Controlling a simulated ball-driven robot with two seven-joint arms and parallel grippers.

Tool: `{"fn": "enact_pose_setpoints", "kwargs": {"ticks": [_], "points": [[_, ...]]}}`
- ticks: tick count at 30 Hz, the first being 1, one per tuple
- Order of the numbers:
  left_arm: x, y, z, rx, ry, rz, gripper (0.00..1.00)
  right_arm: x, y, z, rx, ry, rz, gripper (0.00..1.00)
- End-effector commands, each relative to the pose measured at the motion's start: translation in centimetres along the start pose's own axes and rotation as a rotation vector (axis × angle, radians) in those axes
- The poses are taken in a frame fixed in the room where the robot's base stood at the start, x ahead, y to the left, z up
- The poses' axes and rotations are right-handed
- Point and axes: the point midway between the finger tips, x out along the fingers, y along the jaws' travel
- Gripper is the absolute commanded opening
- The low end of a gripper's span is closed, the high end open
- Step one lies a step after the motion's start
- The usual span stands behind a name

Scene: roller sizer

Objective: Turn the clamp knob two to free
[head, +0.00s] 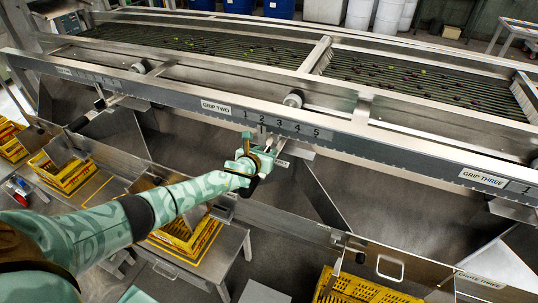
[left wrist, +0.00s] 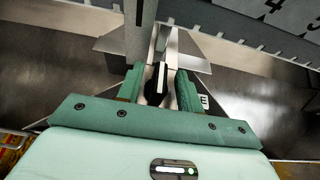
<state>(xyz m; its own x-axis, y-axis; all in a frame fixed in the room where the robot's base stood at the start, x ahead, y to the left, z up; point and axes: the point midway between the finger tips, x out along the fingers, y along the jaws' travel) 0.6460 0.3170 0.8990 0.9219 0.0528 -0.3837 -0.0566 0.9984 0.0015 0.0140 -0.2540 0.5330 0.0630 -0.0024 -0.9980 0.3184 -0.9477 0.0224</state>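My left gripper (head: 262,152) is at the clamp under the GRIP TWO label (head: 216,107), below the front rail. In the left wrist view its green fingers (left wrist: 158,85) stand on either side of a black clamp knob (left wrist: 156,82). I cannot tell whether both fingers press on it. The gripper hides most of this knob in the head view. A black handle (head: 250,187) hangs just below the gripper. The numbered scale (head: 290,127) runs along the rail above. My right gripper is not in view.
The long metal rail (head: 390,147) crosses above my left arm. A roller bed (head: 200,42) with small dark and green fruit lies behind it. Yellow crates (head: 180,235) stand below. Sloping metal chute plates (head: 330,195) flank the clamp.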

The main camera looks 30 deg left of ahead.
Motion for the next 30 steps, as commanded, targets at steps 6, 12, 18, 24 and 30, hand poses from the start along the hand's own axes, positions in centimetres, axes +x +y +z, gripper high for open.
{"fn": "enact_pose_setpoints", "kwargs": {"ticks": [6,12,18,24,30], "points": [[2.6,0.0,-0.2,-0.002,0.001,0.000,0.36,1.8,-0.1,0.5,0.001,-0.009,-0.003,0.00],[2.9,0.0,0.1,-0.002,0.000,0.000,0.36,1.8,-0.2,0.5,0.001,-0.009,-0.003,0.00],[2.9,0.0,0.1,-0.002,0.000,0.000,0.17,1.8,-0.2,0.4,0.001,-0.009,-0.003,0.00],[2.9,0.0,0.1,-0.002,0.000,0.000,0.00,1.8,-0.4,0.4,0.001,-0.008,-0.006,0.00],[2.8,0.0,0.0,-0.009,0.000,0.019,0.00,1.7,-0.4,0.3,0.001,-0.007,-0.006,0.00]]}}
